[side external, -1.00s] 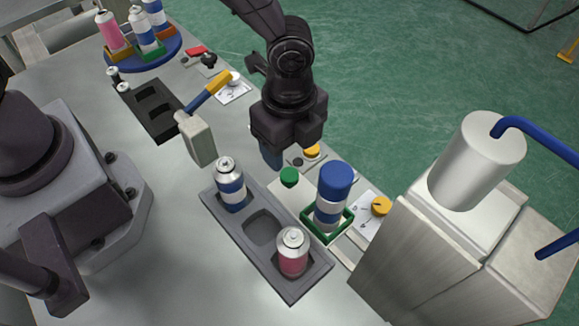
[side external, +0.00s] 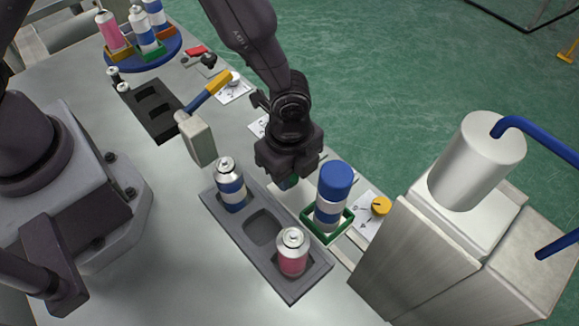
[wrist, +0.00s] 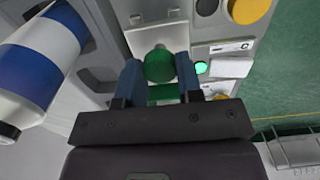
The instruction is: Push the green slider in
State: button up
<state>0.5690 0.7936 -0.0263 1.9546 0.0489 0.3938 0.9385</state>
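The green slider shows in the side external view as a green square holder (side external: 346,224) around the base of a blue-capped blue-and-white can (side external: 332,195). A round green knob (wrist: 159,64) shows in the wrist view, with a green bar (wrist: 162,92) just behind it. My gripper (side external: 289,183) is low beside the holder, to its left, and hides the knob in the side view. In the wrist view its two blue fingers (wrist: 160,72) stand apart on either side of the knob. They look open, with narrow gaps; contact is not clear.
A grey rack (side external: 262,233) in front holds a blue-striped can (side external: 230,186) and a pink can (side external: 292,252). The metal press (side external: 440,240) stands to the right. A yellow knob (side external: 381,206) is behind the holder.

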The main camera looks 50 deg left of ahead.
grip_shut()
send_near(340, 235)
notch_tip(340, 235, down, 5)
jog(key=shift+w+d+f, duration=0.1)
jog(key=shift+f, duration=0.05)
jog(key=o, duration=0.9)
grip_release()
jog(key=shift+o, duration=0.2)
notch_tip(340, 235, up, 13)
